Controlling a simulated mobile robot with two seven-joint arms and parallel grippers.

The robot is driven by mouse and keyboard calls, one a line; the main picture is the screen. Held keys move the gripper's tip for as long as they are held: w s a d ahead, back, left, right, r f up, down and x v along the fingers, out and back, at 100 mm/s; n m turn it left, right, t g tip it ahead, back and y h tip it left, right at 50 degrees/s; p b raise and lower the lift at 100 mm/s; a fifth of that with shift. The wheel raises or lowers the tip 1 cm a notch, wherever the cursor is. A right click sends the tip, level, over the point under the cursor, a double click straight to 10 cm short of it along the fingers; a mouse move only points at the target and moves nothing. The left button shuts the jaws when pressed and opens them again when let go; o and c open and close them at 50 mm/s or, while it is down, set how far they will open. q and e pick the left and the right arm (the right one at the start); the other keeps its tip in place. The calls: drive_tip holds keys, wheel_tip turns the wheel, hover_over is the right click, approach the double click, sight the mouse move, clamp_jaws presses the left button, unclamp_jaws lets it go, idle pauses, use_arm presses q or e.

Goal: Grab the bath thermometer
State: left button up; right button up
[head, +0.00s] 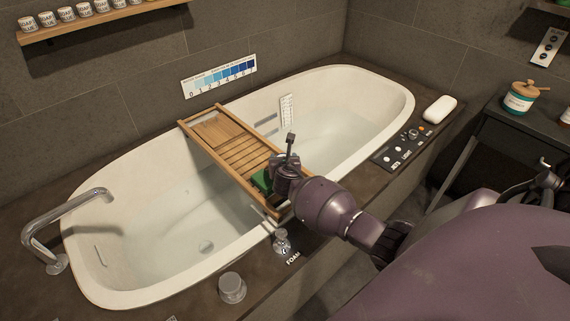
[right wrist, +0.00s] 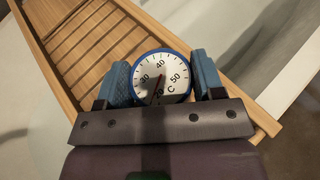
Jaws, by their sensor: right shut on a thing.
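The bath thermometer (right wrist: 150,65) is a round white dial with a blue rim, numbers and a red needle, seen in the right wrist view. My right gripper (right wrist: 162,80) is shut on it, with a blue pad against each side of the dial. The wooden bath tray (right wrist: 75,45) lies beneath it; I cannot tell whether the thermometer touches the tray. In the head view my right gripper (head: 286,168) is over the near end of the tray (head: 239,150), and the thermometer is hidden there. My left gripper is not in view.
The tray spans the white bathtub (head: 85,215), which holds water. A chrome faucet (head: 65,215) stands at the left. A metal knob (head: 232,288) and a control panel (head: 403,147) sit on the near rim. A white soap-like block (head: 439,109) lies at the right.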

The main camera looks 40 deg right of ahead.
wheel_tip(320, 180, up, 9)
drive_tip(key=p, duration=0.3)
drive_tip(key=shift+w+f, duration=0.15)
drive_tip(key=shift+f, duration=0.05)
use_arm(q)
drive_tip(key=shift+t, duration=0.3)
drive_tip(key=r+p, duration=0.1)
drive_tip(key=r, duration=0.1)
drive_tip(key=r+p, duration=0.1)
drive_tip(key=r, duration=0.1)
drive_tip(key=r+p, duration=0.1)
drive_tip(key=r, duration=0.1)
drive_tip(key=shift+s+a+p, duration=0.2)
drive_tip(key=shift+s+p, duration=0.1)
use_arm(e)
wheel_tip(320, 180, up, 9)
drive_tip(key=shift+r, duration=0.2)
